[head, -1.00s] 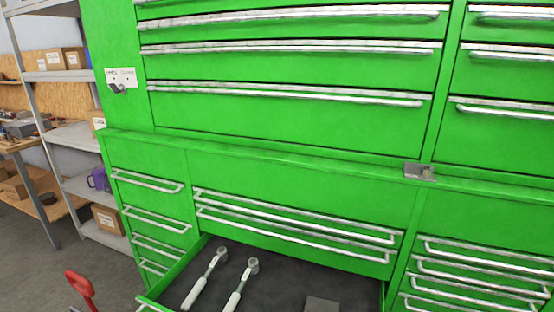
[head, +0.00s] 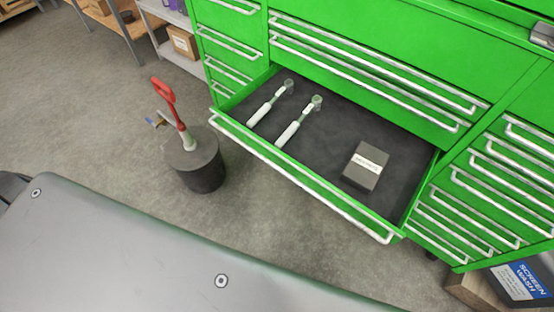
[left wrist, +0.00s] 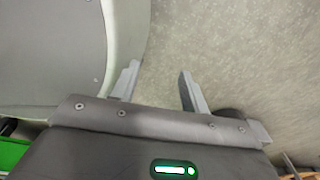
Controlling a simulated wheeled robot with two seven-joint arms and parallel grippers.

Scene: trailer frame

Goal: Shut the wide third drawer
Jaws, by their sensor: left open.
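The wide third drawer (head: 300,196) of the green cabinet stands pulled out in the head view, with a long silver handle along its front edge. On its dark liner lie two tools with white handles (head: 287,134) and a small dark box with a white label (head: 365,167). My left gripper (left wrist: 158,80) shows only in the left wrist view. Its two fingers are apart with nothing between them, above the grey floor. Neither gripper is in the head view.
A dark round bin (head: 201,172) with a red-handled tool stands on the floor left of the drawer. My grey base fills the lower left. A blue screen wash container (head: 527,281) is at the lower right. Bare floor lies before the drawer.

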